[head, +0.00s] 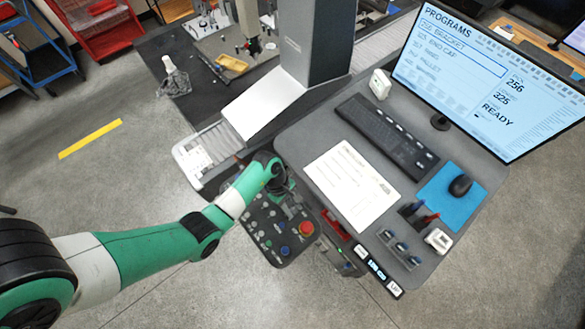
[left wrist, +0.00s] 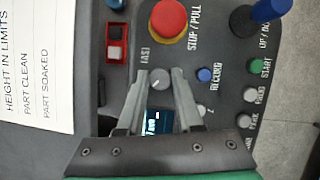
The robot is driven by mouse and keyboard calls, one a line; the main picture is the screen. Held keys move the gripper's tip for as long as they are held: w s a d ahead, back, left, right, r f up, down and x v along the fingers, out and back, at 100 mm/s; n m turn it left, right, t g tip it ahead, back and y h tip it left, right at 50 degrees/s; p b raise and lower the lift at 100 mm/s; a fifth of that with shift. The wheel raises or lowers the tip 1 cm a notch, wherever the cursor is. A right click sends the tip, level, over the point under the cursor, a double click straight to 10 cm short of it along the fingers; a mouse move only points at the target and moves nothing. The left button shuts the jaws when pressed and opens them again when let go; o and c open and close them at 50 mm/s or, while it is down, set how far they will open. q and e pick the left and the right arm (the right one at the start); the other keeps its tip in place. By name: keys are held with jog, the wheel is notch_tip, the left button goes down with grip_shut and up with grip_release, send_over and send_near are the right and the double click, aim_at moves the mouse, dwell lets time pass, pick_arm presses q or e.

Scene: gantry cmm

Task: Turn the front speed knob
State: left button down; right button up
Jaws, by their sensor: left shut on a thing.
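The front speed knob (left wrist: 160,80) is a small grey round knob with a pale pointer line, on the dark control panel (left wrist: 215,30) in the left wrist view. My left gripper (left wrist: 160,90) has its two grey fingers on either side of the knob, shut on it. In the head view my left gripper (head: 281,188) reaches down over the upper part of the panel (head: 283,262), and the arm hides the knob there. My right gripper is in neither view.
A red stop button (left wrist: 168,18) sits close beyond the knob. A blue button (left wrist: 205,74), a green start button (left wrist: 257,66) and a joystick (left wrist: 265,12) are to the right. A desk with a paper sheet (head: 352,185), keyboard (head: 388,135) and monitor (head: 490,75) adjoins the panel.

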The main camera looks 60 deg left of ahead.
pick_arm(q)
jog(key=shift+m, duration=0.3)
jog(key=m+g+b, duration=0.1)
jog(key=m, duration=0.1)
jog(key=m+g+b, duration=0.1)
jog(key=m, duration=0.2)
jog(key=shift+w+m, duration=0.2)
jog(key=shift+m, duration=0.1)
jog(key=m+g+b, duration=0.1)
jog(key=m+b, duration=0.1)
jog(key=shift+f+b, duration=0.15)
jog(key=shift+b, duration=0.15)
jog(key=shift+m+g+b, duration=0.3)
jog(key=shift+m+b, duration=0.3)
jog(key=shift+b, duration=0.35)
jog(key=shift+r, duration=0.2)
jog(key=c, duration=0.6)
grip_release()
